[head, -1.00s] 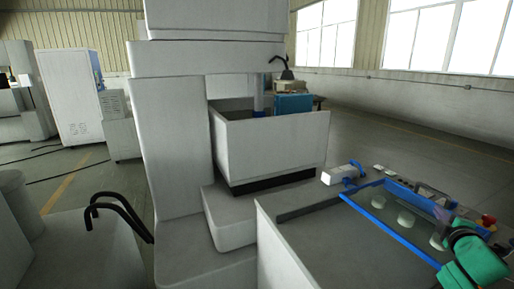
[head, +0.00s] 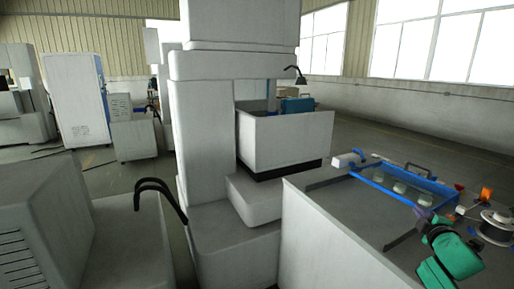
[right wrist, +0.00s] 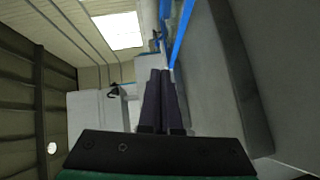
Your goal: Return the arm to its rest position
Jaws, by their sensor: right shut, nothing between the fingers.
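My left arm and gripper do not show.
The blue-edged tray (head: 366,182) holds several pale round pieces on a grey bench (head: 335,215). A spool (head: 497,226) and orange items stand to its right. A tall grey machine (head: 205,130) with an open-topped tank (head: 285,140) stands at centre. Floor shows beyond.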

